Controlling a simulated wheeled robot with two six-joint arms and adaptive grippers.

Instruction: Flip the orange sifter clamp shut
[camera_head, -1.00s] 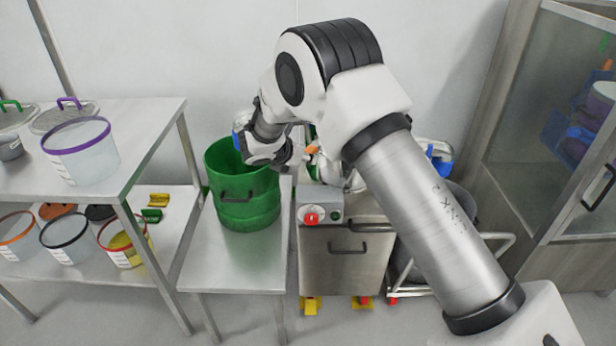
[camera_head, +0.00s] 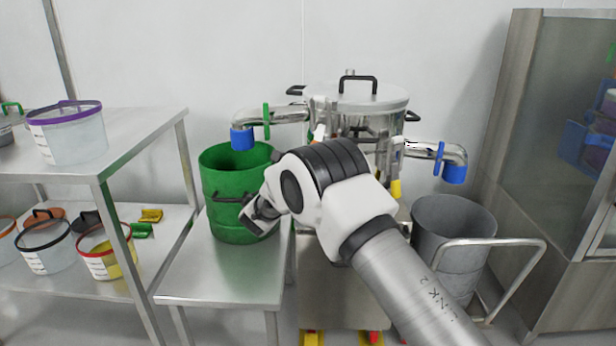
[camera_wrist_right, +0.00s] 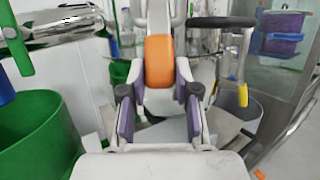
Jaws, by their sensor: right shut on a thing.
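The orange clamp handle (camera_wrist_right: 160,64) is upright in the middle of the right wrist view, on a pale clamp arm. My right gripper (camera_wrist_right: 159,92) is shut on it, with purple-padded fingers on either side. In the head view my right arm hides the gripper and most of the clamp. The sifter (camera_head: 358,98) is a steel drum with a lid and a black top handle, standing behind my arm. My left gripper is not in view.
A yellow-tipped clamp (camera_head: 396,187) hangs at the sifter's right. A green drum (camera_head: 226,180) on a steel table stands at left, below a blue-capped outlet (camera_head: 242,138). A grey bin (camera_head: 452,225) is at right, and a shelf with tubs at far left.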

